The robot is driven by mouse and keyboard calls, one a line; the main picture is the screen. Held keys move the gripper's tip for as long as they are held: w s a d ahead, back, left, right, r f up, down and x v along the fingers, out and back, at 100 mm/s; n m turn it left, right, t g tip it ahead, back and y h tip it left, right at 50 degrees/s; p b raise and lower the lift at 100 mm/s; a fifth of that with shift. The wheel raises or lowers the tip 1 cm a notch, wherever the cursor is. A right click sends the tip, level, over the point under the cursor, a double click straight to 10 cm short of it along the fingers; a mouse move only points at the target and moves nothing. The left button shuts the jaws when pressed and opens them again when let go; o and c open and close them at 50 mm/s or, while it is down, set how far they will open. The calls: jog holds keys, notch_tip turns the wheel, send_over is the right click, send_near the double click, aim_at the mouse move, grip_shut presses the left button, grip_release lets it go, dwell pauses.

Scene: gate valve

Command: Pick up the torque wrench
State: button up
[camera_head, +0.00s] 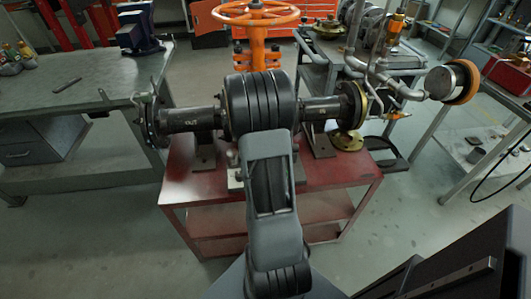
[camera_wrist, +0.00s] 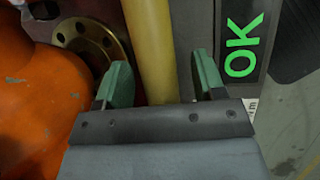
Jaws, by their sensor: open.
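My gripper (camera_wrist: 162,78) shows in the wrist view with two green fingers apart, open. A yellow bar (camera_wrist: 153,40) runs down between the fingers, nearer the middle; I see no clear grip on it. I cannot tell whether this bar is the torque wrench's handle. A grey panel (camera_wrist: 215,20) with a dark screen reading "OK" in green (camera_wrist: 244,48) lies right of the bar. In the head view my arm covers the middle of the scene and hides my gripper. No torque wrench can be made out there.
An orange valve handwheel (camera_head: 257,12) stands behind my arm, above a red cart (camera_head: 180,190) carrying a pipe assembly (camera_head: 190,120). A brass flange (camera_wrist: 88,42) and orange body (camera_wrist: 40,110) are close left of my fingers. Workbenches stand left (camera_head: 60,90) and right.

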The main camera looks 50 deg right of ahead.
jog(key=shift+c, duration=0.4)
grip_shut()
dwell(0.4)
